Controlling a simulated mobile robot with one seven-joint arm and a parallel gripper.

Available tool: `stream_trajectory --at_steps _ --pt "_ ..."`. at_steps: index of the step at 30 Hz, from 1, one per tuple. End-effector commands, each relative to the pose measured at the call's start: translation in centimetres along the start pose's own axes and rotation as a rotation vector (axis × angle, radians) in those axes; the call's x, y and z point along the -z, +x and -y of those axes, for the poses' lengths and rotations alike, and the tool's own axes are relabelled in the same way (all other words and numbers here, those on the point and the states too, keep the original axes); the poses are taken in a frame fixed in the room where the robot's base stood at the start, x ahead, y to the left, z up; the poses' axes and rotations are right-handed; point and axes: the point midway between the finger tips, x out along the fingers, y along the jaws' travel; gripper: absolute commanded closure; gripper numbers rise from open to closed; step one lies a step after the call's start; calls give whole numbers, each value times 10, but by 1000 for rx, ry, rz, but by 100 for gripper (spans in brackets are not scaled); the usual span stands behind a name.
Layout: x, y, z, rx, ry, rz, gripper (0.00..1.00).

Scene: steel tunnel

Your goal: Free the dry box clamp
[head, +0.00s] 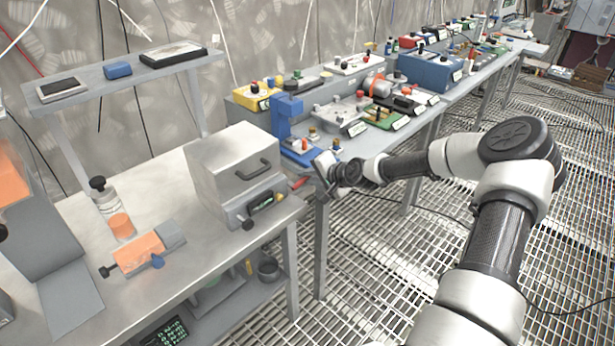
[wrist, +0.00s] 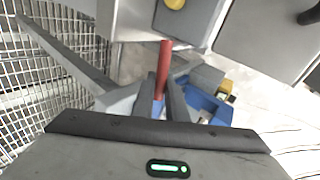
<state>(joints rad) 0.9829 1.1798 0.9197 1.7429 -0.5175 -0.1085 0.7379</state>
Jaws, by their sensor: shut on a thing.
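The grey dry box (head: 235,165), with a dark handle on its slanted front, stands at the right end of the near bench in the head view. A small red lever (head: 298,183), which looks like the clamp's handle, sticks out at the box's right side, by the bench corner. My gripper (head: 318,174) is at that lever. In the wrist view the red lever (wrist: 165,58) rises from between the two dark fingers of my gripper (wrist: 161,92), which are shut on it. The lever's lower end and the clamp body are hidden by the fingers.
A blue press-like stand (head: 287,118) is close behind my gripper. An orange and grey device (head: 140,250) lies on the near bench (head: 160,190). The grated floor (head: 370,270) is open at right.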

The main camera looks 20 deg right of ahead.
Motion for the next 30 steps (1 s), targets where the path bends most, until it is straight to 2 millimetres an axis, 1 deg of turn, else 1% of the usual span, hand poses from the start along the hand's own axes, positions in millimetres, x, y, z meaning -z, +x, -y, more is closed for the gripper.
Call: stream_trajectory --at_steps 1,2,10,14,17,20,24,30 --pt "-1 0 -1 -2 1 2 84" --pt "-1 0 -1 -2 1 2 80" --pt "-1 0 0 -1 0 1 80" --pt "0 -8 0 -1 1 0 80" --pt "1 -23 1 0 1 -1 80" --pt "2 -45 0 -1 1 -2 80" --pt "2 -81 1 -1 3 -3 80" --pt "1 -129 0 -1 4 -2 80"
